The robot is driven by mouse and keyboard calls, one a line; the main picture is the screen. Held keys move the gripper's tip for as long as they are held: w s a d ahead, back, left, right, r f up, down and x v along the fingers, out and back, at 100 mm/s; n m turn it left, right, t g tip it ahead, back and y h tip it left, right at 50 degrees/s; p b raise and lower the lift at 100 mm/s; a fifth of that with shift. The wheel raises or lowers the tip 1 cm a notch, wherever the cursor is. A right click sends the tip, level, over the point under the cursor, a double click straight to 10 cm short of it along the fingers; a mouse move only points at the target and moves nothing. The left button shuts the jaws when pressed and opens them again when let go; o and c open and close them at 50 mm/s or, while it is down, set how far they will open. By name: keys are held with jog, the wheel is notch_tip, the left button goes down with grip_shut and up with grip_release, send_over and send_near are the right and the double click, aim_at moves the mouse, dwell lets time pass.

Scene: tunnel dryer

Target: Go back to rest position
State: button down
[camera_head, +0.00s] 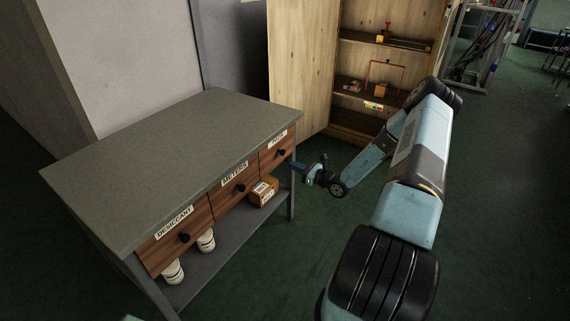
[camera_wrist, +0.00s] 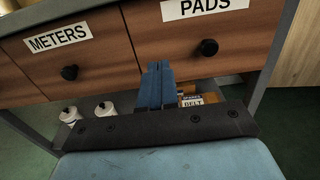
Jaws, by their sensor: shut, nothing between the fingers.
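My gripper (camera_wrist: 158,68) is shut and empty, its two blue fingers together in the wrist view. In the head view my gripper (camera_head: 297,165) is at the right end of the workbench, in front of the drawer labelled PADS (camera_head: 277,151). Whether the fingers touch the drawer I cannot tell. The arm reaches out from the lower right of the head view. All the drawers look shut.
The workbench (camera_head: 180,140) also has METERS (camera_head: 236,188) and DESICCANT (camera_head: 172,238) drawers. Its lower shelf (camera_head: 222,252) holds a cardboard box (camera_head: 263,192) and white containers (camera_head: 173,271). An open wooden cabinet (camera_head: 345,60) stands behind. Green floor (camera_head: 275,260) is clear between bench and arm.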

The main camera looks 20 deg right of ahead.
jog(key=s+a+r+n+g, duration=0.4)
jog(key=s+r+n, duration=0.15)
jog(key=r, duration=0.45)
jog(key=s+a+r+n+g+h, duration=0.1)
jog(key=s+a+r+n+g, duration=0.4)
jog(key=r+n, duration=0.3)
jog(key=s+a+r+n+g, duration=0.4)
jog(key=s+r+n, duration=0.1)
jog(key=r, duration=0.6)
jog(key=s+d+r+n+t+h, duration=0.1)
jog(key=s+r+n+t+h, duration=0.1)
jog(key=s+r+n+h, duration=0.3)
jog(key=s+d+r+n+t+h, duration=0.1)
jog(key=s+r+n+h, duration=0.3)
jog(key=s+r, duration=0.9)
jog(key=s+n+t, duration=0.1)
jog(key=s, duration=0.7)
jog(key=shift+r+h, duration=0.3)
jog(key=shift+h, duration=0.1)
